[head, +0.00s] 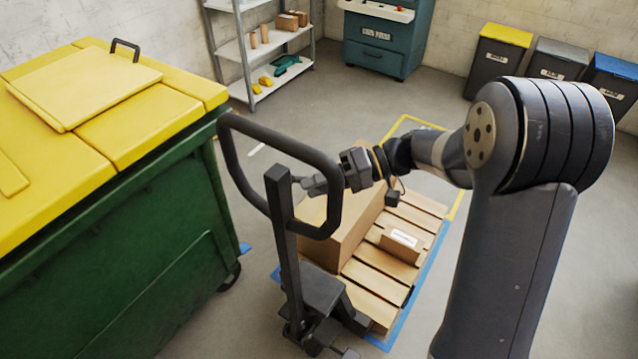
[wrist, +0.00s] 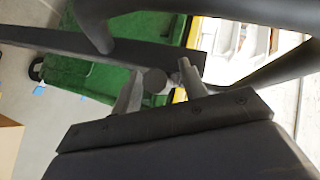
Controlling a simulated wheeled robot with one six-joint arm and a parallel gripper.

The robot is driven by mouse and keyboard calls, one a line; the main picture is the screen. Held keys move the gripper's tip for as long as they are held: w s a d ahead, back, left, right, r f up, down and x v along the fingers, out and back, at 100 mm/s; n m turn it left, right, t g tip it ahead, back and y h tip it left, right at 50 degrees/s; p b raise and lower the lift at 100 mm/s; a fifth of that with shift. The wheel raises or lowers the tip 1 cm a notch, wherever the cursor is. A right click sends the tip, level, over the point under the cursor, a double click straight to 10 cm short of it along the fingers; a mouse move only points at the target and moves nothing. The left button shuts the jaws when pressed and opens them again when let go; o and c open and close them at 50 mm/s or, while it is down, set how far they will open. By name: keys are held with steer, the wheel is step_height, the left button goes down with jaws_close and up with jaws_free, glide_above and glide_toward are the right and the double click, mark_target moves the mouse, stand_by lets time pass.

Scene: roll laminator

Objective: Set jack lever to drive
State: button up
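The pallet jack's dark handle (head: 232,160) is a tilted loop on an upright post (head: 283,240). My gripper (head: 312,185) is at the right side of the loop, its fingers pointing left towards the post. In the wrist view, my gripper (wrist: 158,82) has its two grey fingers apart. A round grey knob (wrist: 154,80), apparently the end of the jack lever, shows between them. I cannot tell whether either finger touches it. The handle's bars also cross the wrist view (wrist: 230,12). The lever's setting cannot be read, and its shaft is mostly hidden.
A green dumpster with yellow lids (head: 100,190) stands close on the left. A pallet (head: 375,280) with a large carton (head: 345,225) and a small labelled box (head: 400,245) lies beyond the jack. Shelves (head: 262,45) and bins (head: 497,60) stand at the back.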

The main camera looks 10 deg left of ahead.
steer(key=b+v, duration=0.2)
steer(key=v, duration=0.9)
steer(key=shift+b, duration=0.3)
steer(key=shift+s+a, duration=0.1)
steer(key=shift+a, duration=0.05)
steer(key=p+x, duration=0.2)
steer(key=x, duration=0.9)
steer(key=shift+f+p, duration=0.1)
steer(key=shift+p, duration=0.25)
steer(key=shift+f+n+y+b, duration=0.3)
steer(key=shift+y, duration=0.1)
